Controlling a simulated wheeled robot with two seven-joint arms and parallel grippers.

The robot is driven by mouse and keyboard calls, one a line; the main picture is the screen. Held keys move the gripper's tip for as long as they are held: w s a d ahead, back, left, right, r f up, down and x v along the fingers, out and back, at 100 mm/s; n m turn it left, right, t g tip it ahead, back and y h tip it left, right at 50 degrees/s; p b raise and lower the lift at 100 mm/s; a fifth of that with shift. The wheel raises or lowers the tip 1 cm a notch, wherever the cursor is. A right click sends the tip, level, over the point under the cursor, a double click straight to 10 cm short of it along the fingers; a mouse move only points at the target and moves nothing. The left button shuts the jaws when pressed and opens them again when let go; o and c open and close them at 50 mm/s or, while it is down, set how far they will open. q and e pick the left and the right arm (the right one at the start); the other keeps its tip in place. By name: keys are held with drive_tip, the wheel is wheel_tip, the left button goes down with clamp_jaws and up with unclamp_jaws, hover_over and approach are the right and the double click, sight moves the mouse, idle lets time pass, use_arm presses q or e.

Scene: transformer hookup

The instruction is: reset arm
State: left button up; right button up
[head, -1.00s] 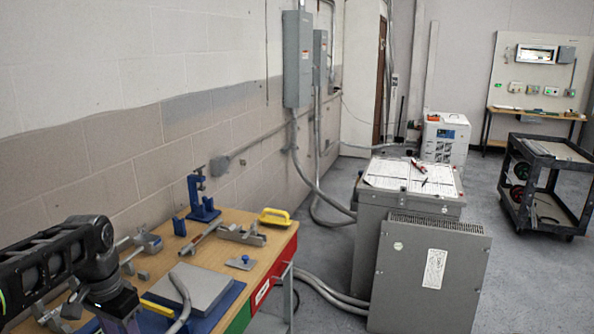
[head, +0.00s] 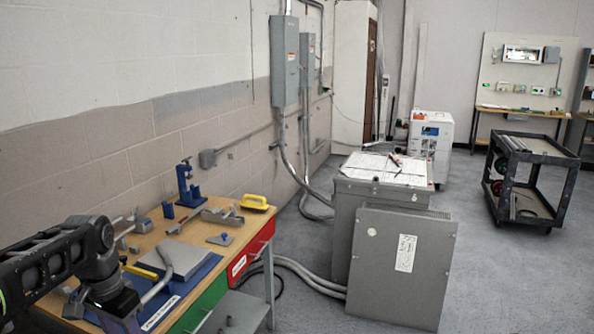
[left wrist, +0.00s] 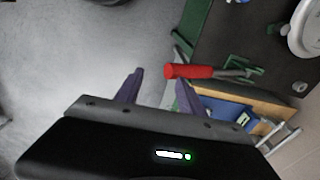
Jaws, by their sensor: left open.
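My left arm (head: 60,255) comes in from the left in the head view, above the near end of the wooden workbench (head: 225,208). Its gripper hangs low at the bottom edge there, and its fingertips are not clear. In the left wrist view my left gripper (left wrist: 158,88) shows two purple fingers spread apart with nothing between them. Grey floor lies behind the fingers. A red-handled tool (left wrist: 190,71) lies just beyond the right finger, and I cannot tell whether they touch. My right gripper is in neither view.
A grey transformer cabinet (head: 385,265) stands right of the bench. A black cart (head: 540,158) stands far right. Open floor lies between cabinet and cart.

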use_arm(q)
drive_tip(key=w+d+f+n+t, duration=0.2)
drive_tip(key=w+d+f+t, duration=0.25)
drive_tip(key=w, duration=0.35)
drive_tip(key=d+f+n+h+b, duration=0.1)
drive_tip(key=d+f+b, duration=0.1)
drive_tip(key=d+f, duration=0.6)
drive_tip(key=d+f+n+h+b, duration=0.1)
drive_tip(key=d+f+h, duration=0.15)
drive_tip(key=f, duration=0.95)
drive_tip(key=s+d+f+g+b, duration=0.1)
drive_tip(key=s+d+f, duration=0.3)
drive_tip(key=s+f, duration=0.4)
drive_tip(key=s+d+f+g+b, duration=0.2)
drive_tip(key=s+d+f, duration=0.3)
drive_tip(key=s+f, duration=0.3)
drive_tip(key=s+d+f+n+g+b, duration=0.1)
drive_tip(key=s+d+f+b, duration=0.3)
drive_tip(key=s+f, duration=0.4)
drive_tip(key=s+d, duration=0.1)
drive_tip(key=s, duration=0.3)
drive_tip(key=shift+s+d+f+h, duration=0.15)
drive_tip(key=shift+d+f+h, duration=0.05)
drive_tip(key=shift+f+h, duration=0.15)
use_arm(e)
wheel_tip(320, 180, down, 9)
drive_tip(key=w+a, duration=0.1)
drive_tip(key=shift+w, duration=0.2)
